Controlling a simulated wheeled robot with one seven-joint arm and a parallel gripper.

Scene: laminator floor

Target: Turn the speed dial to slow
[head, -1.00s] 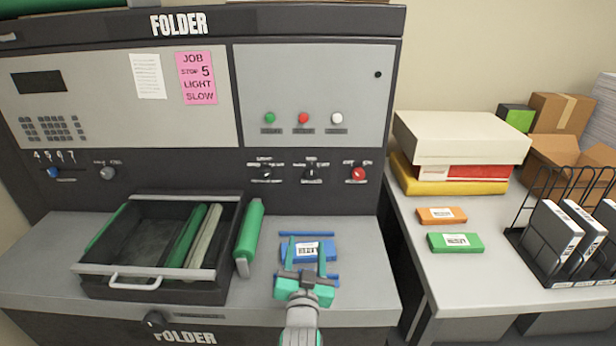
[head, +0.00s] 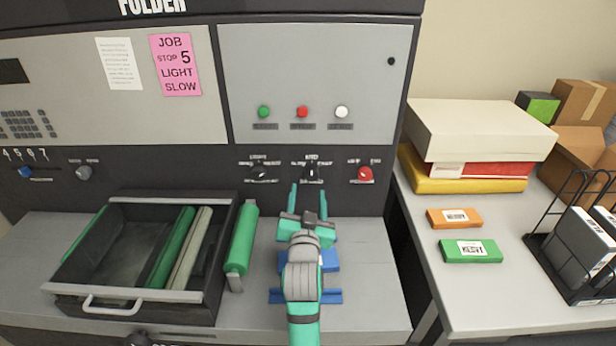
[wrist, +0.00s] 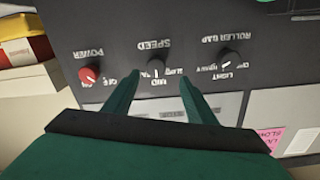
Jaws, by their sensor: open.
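The speed dial (head: 311,173) is a small black knob with a light pointer, the middle one of three on the dark panel strip. In the wrist view, which is upside down, the speed dial (wrist: 156,68) sits under the SPEED label, and its pointer appears to be at MID. My gripper (head: 308,188) is open and empty, its two green fingers pointing at the panel just below the dial. In the wrist view my gripper (wrist: 159,75) has a fingertip to each side of the dial. I cannot tell whether they touch it.
A red power knob (head: 365,174) and the black roller gap knob (head: 260,172) flank the dial. A green roller (head: 243,240) and an open tray (head: 125,311) are to the left. A pink note (head: 176,65) reads JOB, STOP 5, LIGHT, SLOW.

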